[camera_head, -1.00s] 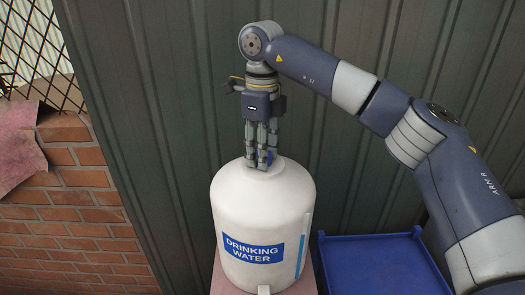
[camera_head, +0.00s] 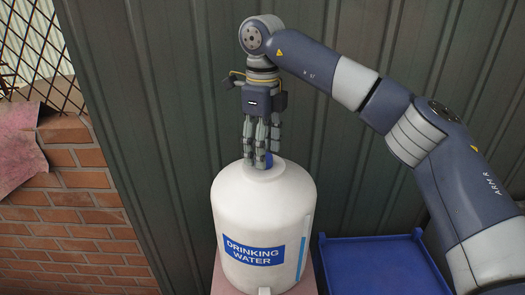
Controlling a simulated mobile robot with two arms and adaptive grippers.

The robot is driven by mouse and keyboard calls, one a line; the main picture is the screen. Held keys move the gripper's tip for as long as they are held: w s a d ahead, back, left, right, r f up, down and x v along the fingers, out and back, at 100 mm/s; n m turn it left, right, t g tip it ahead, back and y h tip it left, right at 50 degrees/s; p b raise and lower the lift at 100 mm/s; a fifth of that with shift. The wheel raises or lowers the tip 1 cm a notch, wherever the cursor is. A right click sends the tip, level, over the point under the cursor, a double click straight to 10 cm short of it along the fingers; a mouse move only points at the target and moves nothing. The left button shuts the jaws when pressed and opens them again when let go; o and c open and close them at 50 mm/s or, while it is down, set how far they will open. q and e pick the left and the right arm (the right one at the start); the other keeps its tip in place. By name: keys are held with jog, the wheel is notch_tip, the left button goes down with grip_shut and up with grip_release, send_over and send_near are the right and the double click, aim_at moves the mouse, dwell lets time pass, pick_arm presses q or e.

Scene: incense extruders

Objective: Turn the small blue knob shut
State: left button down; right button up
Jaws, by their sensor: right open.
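The small blue knob (camera_head: 269,160) is on top of a white drinking water container (camera_head: 232,200). My right gripper (camera_head: 262,160) points straight down over the container's top, with its fingers around or just in front of the knob. The fingers hide most of the knob, so I cannot tell whether they touch it. The right gripper is open. My left gripper is not in view.
The container stands on a pinkish stand (camera_head: 216,284). A blue tray (camera_head: 372,240) is at the lower right. A dark corrugated wall (camera_head: 160,80) is close behind. A brick wall (camera_head: 75,215) and a pink cloth (camera_head: 15,150) are at the left.

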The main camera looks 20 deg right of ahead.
notch_tip(320, 180, up, 11)
dwell(0.3)
jog(key=shift+f, duration=0.2)
